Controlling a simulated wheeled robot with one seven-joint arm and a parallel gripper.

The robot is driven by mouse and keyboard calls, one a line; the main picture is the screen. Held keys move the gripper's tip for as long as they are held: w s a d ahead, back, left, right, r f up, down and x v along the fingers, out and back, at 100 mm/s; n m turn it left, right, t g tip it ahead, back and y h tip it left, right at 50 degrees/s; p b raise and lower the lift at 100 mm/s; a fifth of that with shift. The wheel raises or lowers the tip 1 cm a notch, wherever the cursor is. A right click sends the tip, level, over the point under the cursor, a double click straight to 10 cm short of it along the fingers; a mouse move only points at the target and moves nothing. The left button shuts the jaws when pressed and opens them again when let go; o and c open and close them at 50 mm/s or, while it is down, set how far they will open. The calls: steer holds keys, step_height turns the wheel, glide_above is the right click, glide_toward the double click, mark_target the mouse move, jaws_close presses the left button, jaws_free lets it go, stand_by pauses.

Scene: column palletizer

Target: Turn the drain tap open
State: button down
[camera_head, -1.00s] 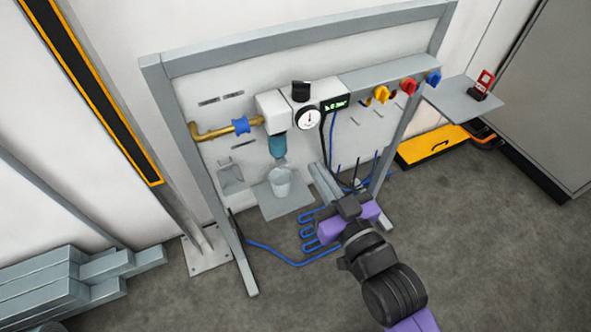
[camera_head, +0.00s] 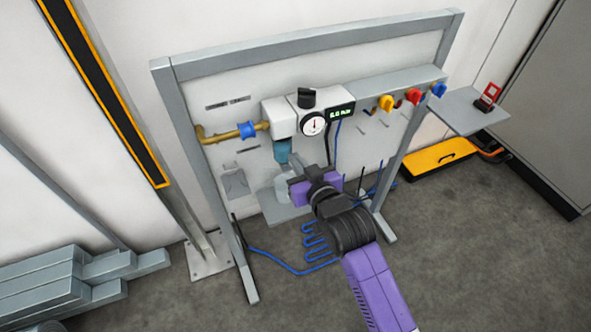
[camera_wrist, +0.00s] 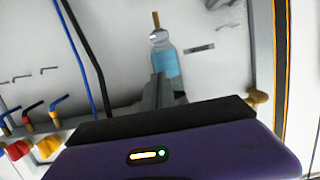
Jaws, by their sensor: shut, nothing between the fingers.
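The filter bowl (camera_head: 282,150), blue-teal, hangs under the white regulator block (camera_head: 279,119). In the wrist view the scene is upside down; the bowl (camera_wrist: 167,66) has a grey-white end, and a thin brass drain tap (camera_wrist: 156,20) sticks out of it. In the head view the tap is hidden behind my gripper. My gripper (camera_head: 298,163) is shut and empty just below and in front of the bowl. Its dark fingers (camera_wrist: 158,86) overlap the bowl in the wrist view; I cannot tell whether they touch it.
A clear cup (camera_head: 283,188) stands under the bowl, partly hidden by my gripper. The pressure gauge (camera_head: 313,123), blue valve handle (camera_head: 246,130) and coloured knobs (camera_head: 413,96) sit along the panel. Blue hoses (camera_head: 315,240) lie on the floor below. The foreground floor at right is clear.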

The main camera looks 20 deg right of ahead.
mark_target(287, 169)
steer(key=f, duration=0.4)
steer(key=shift+w+f, duration=0.1)
steer(key=shift+w, duration=0.3)
steer(key=shift+b, duration=0.3)
steer(key=shift+w+d+f+m+y, duration=0.1)
steer(key=shift+m+y, duration=0.2)
steer(key=shift+m, duration=0.3)
